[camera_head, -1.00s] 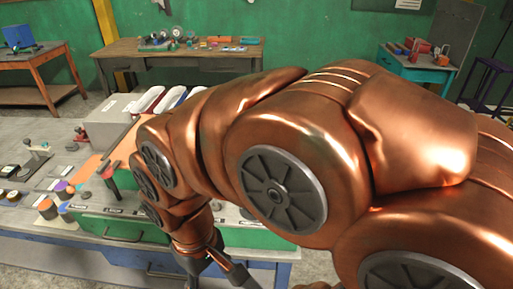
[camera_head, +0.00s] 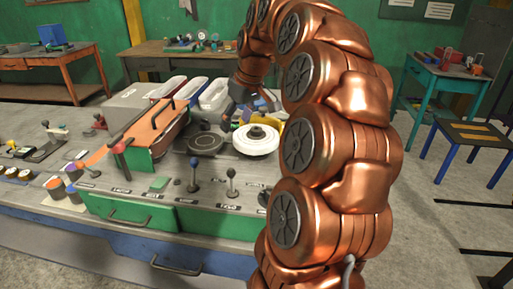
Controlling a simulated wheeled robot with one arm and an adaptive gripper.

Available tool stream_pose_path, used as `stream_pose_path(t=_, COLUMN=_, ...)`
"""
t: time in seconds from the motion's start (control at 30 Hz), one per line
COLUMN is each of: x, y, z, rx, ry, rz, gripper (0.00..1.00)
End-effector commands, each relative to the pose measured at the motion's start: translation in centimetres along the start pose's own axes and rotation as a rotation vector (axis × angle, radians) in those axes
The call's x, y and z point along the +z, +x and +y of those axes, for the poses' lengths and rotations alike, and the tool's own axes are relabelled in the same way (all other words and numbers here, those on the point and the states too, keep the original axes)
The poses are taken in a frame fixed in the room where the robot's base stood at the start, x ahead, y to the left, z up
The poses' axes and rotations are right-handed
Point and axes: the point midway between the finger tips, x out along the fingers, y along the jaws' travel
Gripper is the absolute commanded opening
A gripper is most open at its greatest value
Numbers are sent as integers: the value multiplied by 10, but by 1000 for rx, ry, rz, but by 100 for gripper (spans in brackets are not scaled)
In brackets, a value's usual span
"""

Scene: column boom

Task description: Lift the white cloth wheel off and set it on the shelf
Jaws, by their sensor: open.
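My gripper (camera_head: 232,122) is open, just behind and to the left of the wheel and pointing down. Its fingers are small and partly dark against the bench, so I cannot tell whether they touch the wheel. I cannot make out which surface is the shelf.
A dark round disc (camera_head: 206,143) sits left of the wheel. An orange sloped belt (camera_head: 150,127) and white bins (camera_head: 213,94) are to the left and behind. A teal table (camera_head: 450,77) stands far right.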

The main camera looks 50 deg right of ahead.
Motion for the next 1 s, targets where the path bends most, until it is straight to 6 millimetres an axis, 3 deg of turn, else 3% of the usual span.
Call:
stream_pose_path(t=0.03, x=3, y=6, z=25, rx=14, ry=17, rz=18, gripper=69)
stream_pose_path(t=0.1, x=6, y=4, z=51, rx=32, ry=29, rz=37, gripper=69)
stream_pose_path(t=0.2, x=10, y=3, z=79, rx=55, ry=42, rz=55, gripper=69)
stream_pose_path(t=0.3, x=14, y=1, z=94, rx=66, ry=48, rz=64, gripper=69)
stream_pose_path(t=0.47, x=15, y=4, z=101, rx=71, ry=51, rz=68, gripper=69)
stream_pose_path(t=1.0, x=6, y=45, z=109, rx=69, ry=51, rz=65, gripper=69)
